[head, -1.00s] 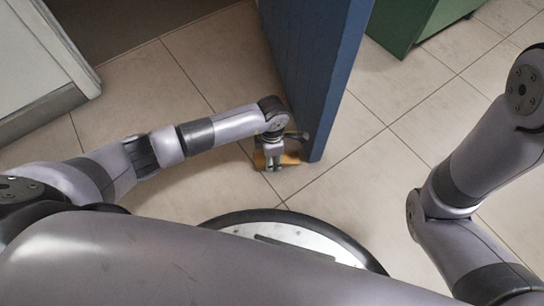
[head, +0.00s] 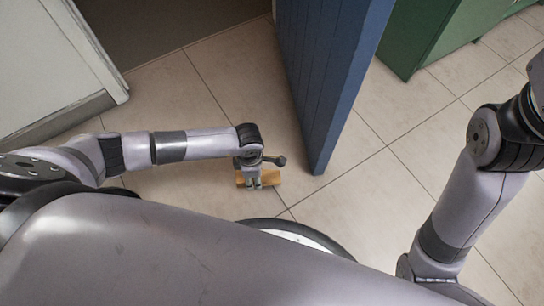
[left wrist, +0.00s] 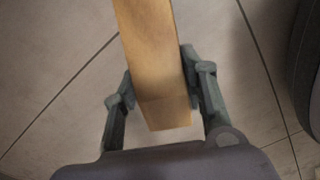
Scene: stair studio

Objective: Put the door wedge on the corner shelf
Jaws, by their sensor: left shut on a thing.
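The door wedge (head: 270,178) is a light tan wooden piece near the middle of the head view, over the tiled floor. My left gripper (head: 253,182) is shut on it, with parts of the wedge showing on both sides of the fingers. In the left wrist view the wedge (left wrist: 153,60) runs from the top edge down between the two fingers of the left gripper (left wrist: 157,88). My right arm is at the right of the head view, but its gripper is out of the picture. I see no corner shelf that I can identify.
A blue door (head: 325,80) stands open just right of the left gripper. A green cabinet (head: 420,40) is at the upper right. A white panel (head: 45,55) is at the upper left, beside a dark floor area (head: 160,25). Tiled floor is clear right of the door.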

